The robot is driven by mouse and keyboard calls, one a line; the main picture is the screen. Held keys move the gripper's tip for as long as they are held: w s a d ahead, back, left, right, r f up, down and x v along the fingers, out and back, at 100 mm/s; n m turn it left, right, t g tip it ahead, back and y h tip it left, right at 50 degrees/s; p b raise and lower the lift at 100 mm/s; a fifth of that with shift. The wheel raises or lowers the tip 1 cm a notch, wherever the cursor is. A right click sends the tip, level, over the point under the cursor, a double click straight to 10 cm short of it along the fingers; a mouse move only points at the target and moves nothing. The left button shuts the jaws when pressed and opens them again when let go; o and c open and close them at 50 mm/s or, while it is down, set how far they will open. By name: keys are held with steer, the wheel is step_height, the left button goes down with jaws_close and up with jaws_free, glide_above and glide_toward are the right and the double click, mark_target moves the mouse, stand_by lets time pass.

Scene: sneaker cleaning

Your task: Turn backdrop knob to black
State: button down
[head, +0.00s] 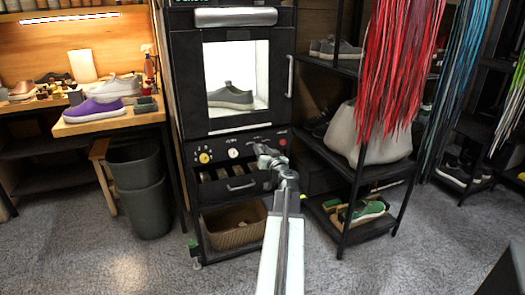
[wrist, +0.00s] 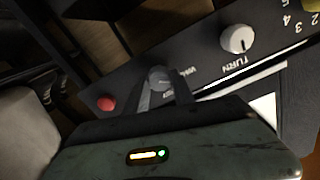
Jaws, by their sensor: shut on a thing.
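The backdrop knob (wrist: 158,76) is a small grey knob on the dark control panel, seen in the wrist view between the red button and the white knob. White lettering beside it is partly hidden; it seems to begin with "WH". My gripper (wrist: 161,90) is shut on this knob, with one finger on each side. In the head view my gripper (head: 262,150) is at the panel below the lit booth and covers the knob. I cannot tell where the knob's pointer is set. The booth's backdrop (head: 238,72) looks white behind a grey sneaker (head: 231,97).
A white knob (wrist: 237,39) marked "TURN" and a red button (wrist: 106,103) flank the held knob. A yellow knob (head: 204,158) is farther left. A drawer handle (head: 242,186) is below. A shoe rack (head: 352,180) with a pale bag stands close on the right.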

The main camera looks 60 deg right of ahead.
steer(key=m, duration=0.5)
steer(key=shift+s+d+m, duration=0.1)
steer(key=shift+m, duration=0.3)
steer(key=m, duration=0.6)
steer(key=shift+f, duration=0.15)
steer(key=m, duration=0.5)
steer(key=shift+m, duration=0.4)
steer(key=m, duration=0.5)
steer(key=shift+f+m, duration=0.15)
steer(key=shift+m, duration=0.25)
steer(key=shift+m+b, duration=0.3)
steer(key=c, duration=1.1)
jaws_free()
steer(key=shift+o, duration=0.2)
